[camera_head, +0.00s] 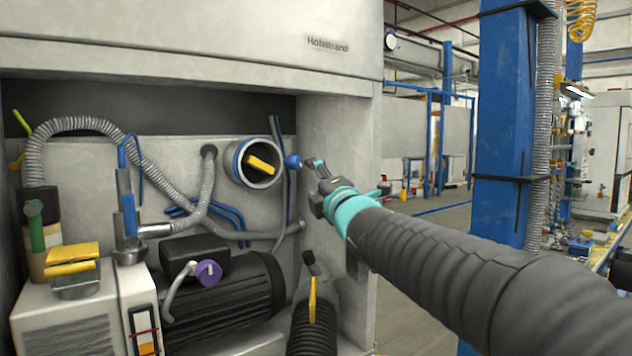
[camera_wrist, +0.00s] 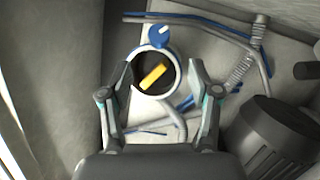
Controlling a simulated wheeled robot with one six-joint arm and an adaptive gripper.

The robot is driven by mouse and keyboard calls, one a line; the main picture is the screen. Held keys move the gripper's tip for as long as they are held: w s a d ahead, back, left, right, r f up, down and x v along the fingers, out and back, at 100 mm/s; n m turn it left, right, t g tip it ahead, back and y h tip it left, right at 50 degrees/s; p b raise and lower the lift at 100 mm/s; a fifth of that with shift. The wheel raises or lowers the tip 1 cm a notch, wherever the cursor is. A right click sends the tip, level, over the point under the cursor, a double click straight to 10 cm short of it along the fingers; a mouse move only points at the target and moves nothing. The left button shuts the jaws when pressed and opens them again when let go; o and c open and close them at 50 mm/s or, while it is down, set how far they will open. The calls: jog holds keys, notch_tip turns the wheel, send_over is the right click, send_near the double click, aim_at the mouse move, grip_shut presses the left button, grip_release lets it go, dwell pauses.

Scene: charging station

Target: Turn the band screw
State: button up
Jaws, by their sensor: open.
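The band screw (camera_head: 292,161) is a small blue knob on the right side of the blue band (camera_head: 236,158) around a short, wide pipe. In the wrist view the blue knob (camera_wrist: 160,36) sits just above the pipe mouth, with a pale mark on its face. A yellow handle (camera_head: 262,165) shows inside the dark pipe mouth; it also shows in the wrist view (camera_wrist: 153,76). My gripper (camera_head: 314,163) is open and empty, just right of the screw in the head view. In the wrist view its fingers (camera_wrist: 161,70) spread either side of the pipe mouth, apart from the knob.
A grey cabinet wall (camera_head: 340,150) stands close by my gripper. Below the pipe are a black motor (camera_head: 225,300), a purple knob (camera_head: 208,272) and a black corrugated hose (camera_head: 312,330). Grey hoses (camera_head: 85,125) run across the recess. A blue post (camera_head: 503,120) stands at right.

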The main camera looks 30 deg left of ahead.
jog(key=n+t+h+b, duration=0.3)
jog(key=n+t+b, duration=0.45)
jog(key=n, duration=2.65)
send_near(295, 168)
jog(key=shift+m+t, duration=0.3)
jog(key=shift+t, duration=0.05)
jog(key=p+x, duration=0.6)
jog(key=x, duration=0.5)
jog(key=shift+w+a, duration=0.25)
jog(key=shift+w, duration=0.1)
